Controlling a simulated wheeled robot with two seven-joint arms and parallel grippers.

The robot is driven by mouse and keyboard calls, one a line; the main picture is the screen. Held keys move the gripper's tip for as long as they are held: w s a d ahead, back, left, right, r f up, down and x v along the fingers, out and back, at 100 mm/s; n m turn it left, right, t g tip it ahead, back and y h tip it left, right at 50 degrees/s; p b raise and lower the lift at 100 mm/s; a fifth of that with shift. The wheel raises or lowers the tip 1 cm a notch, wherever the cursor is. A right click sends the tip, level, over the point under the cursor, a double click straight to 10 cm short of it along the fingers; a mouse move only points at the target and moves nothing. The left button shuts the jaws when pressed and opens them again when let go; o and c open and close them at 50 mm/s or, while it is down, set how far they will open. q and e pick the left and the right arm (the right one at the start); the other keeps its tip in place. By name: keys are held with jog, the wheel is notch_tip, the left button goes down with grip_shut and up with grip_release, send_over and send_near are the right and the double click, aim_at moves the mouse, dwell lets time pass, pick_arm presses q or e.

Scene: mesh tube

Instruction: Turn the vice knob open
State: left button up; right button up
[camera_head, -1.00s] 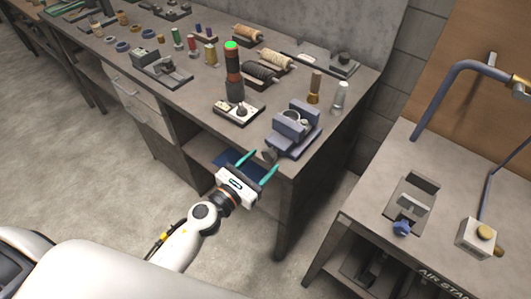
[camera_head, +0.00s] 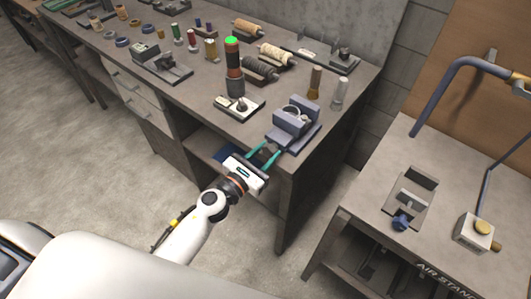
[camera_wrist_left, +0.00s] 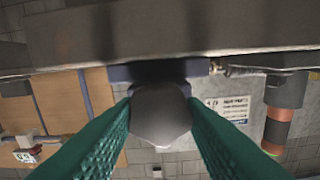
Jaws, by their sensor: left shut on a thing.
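The blue-grey vice (camera_head: 294,122) stands at the front right corner of the long workbench. Its grey knob (camera_wrist_left: 160,115) faces out over the bench's front edge and fills the middle of the left wrist view. My left gripper (camera_head: 271,150) reaches up to it from the front, with its teal fingers one on each side of the knob. The fingers are shut on the knob; in the left wrist view they flank it closely. In the head view the knob is mostly hidden between the fingers. My right gripper is not in view.
A signal tower with a green top (camera_head: 233,70) stands left of the vice. Brown and grey bottles (camera_head: 340,92) stand behind it. A second table (camera_head: 365,190) with a small vice (camera_head: 410,200) stands at right.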

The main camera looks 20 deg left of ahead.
pick_arm(q)
jog(key=shift+n, duration=0.3)
jog(key=n, duration=0.5)
jog(key=shift+n, duration=0.3)
jog(key=n+p, duration=0.1)
jog(key=n, duration=0.5)
jog(key=n+p, duration=0.1)
jog(key=n, duration=0.4)
jog(key=shift+n, duration=0.3)
jog(key=n+p, duration=0.2)
jog(key=n, duration=0.4)
jog(key=n+p, duration=0.2)
jog(key=n, duration=0.4)
jog(key=shift+f+n, duration=0.1)
jog(key=shift+n, duration=0.3)
jog(key=n+p, duration=0.1)
jog(key=n, duration=0.9)
jog(key=shift+n, duration=2.6)
